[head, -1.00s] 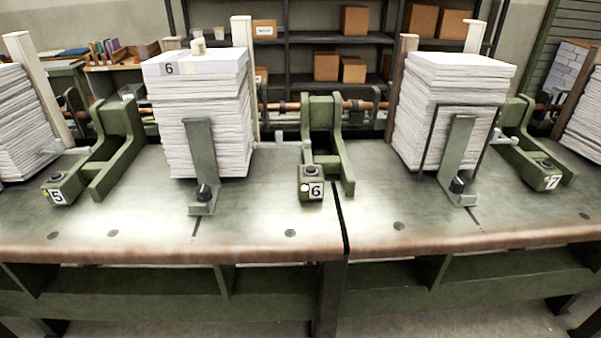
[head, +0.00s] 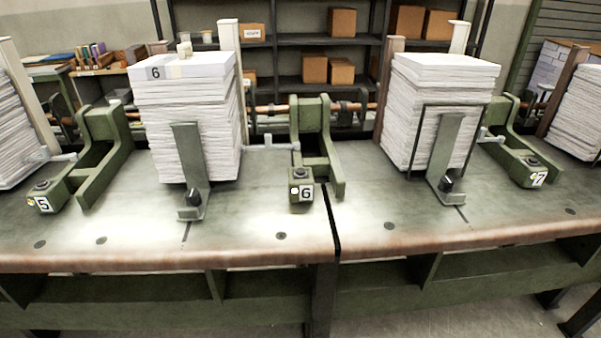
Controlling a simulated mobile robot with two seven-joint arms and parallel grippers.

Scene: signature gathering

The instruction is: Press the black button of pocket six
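The black button (head: 299,173) of pocket six sits on top of a small green box (head: 301,190) with a white label "6" on its front. A small pale lamp shows on the left of that box's front. The box is at the front end of a green bracket (head: 312,135) near the middle of the head view. To its left stands a tall paper stack (head: 190,125) with a "6" on its top sheet. Neither of my grippers is in view.
A box labelled 5 (head: 45,197) is at the left and one labelled 7 (head: 535,172) at the right. Another paper stack (head: 432,115) stands right of the middle. The table's front strip (head: 180,248) is clear. Shelves (head: 290,62) with cardboard boxes stand behind.

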